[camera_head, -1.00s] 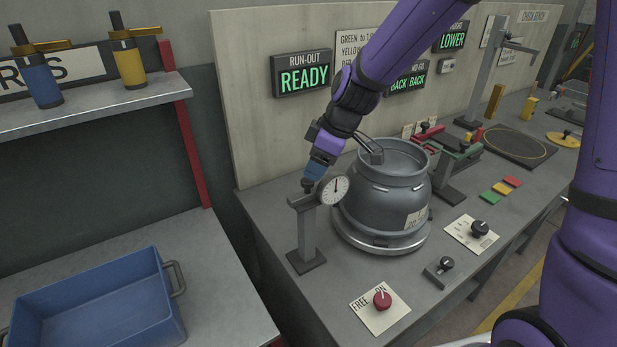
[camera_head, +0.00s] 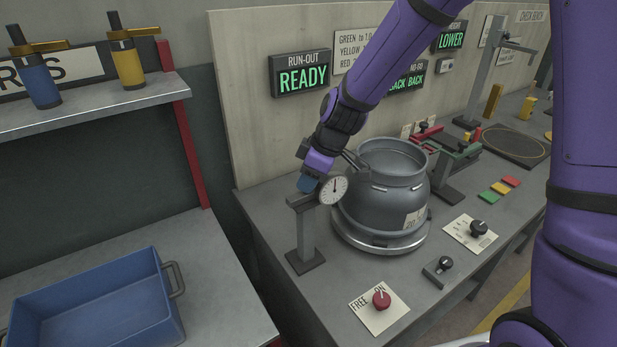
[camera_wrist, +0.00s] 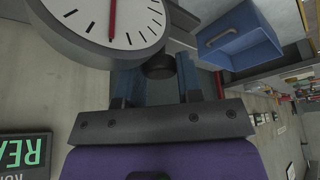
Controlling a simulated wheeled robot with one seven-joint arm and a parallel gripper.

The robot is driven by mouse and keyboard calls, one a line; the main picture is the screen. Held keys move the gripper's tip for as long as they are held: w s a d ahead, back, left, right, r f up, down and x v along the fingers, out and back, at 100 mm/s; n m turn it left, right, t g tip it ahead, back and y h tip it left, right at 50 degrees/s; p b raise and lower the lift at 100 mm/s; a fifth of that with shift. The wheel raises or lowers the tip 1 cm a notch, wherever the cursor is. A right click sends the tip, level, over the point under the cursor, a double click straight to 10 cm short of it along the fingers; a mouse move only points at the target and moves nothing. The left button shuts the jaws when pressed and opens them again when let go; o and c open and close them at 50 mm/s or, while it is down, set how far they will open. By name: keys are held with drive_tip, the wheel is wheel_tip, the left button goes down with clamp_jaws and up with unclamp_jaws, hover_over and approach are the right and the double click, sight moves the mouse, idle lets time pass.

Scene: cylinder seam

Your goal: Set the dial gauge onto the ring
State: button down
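The dial gauge (camera_head: 333,190) has a round white face and sits at the top of a grey post stand (camera_head: 306,235), left of the grey ring-necked cylinder (camera_head: 385,205). The cylinder's open top ring (camera_head: 392,158) faces up. My gripper (camera_head: 307,184) is at the top of the gauge stand, its blue fingers pointing down. In the wrist view the gauge face (camera_wrist: 115,20) fills the upper left, with a red needle. A dark round knob (camera_wrist: 159,66) shows between my fingers (camera_wrist: 160,85), which are apart. Contact with the knob is not clear.
A red knob on a FREE/ON plate (camera_head: 381,299) and a black knob plate (camera_head: 471,233) lie in front. A RUN-OUT READY sign (camera_head: 303,75) hangs on the back panel. A blue bin (camera_head: 95,300) is left.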

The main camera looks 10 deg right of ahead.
drive_tip(key=shift+w+d, duration=0.5)
drive_tip(key=shift+d, duration=0.7)
drive_tip(key=shift+w+d, duration=0.55)
drive_tip(key=shift+d, duration=0.7)
drive_tip(key=shift+w+d, duration=0.5)
drive_tip(key=shift+d, duration=0.7)
drive_tip(key=c, duration=0.8)
unclamp_jaws()
drive_tip(key=shift+d, duration=0.15)
drive_tip(key=v, duration=1)
drive_tip(key=shift+r, duration=0.4)
drive_tip(key=s+d+r+m+t+h, duration=0.1)
drive_tip(key=s+d+r+m, duration=0.2)
drive_tip(key=s, duration=0.6)
drive_tip(key=s+d+r+m+t+h, duration=0.1)
drive_tip(key=s+d+r+m, duration=0.2)
drive_tip(key=s, duration=0.6)
drive_tip(key=s+d+r+m+t+h, duration=0.1)
drive_tip(key=s+d+r+m+h, duration=0.1)
drive_tip(key=s+r+m, duration=0.4)
drive_tip(key=shift+s+d+r+m, duration=0.15)
drive_tip(key=shift+s+m, duration=0.25)
drive_tip(key=shift+s, duration=0.4)
drive_tip(key=shift+s+d+r+m, duration=0.1)
drive_tip(key=shift+s+d+m, duration=0.25)
drive_tip(key=shift+s, duration=0.45)
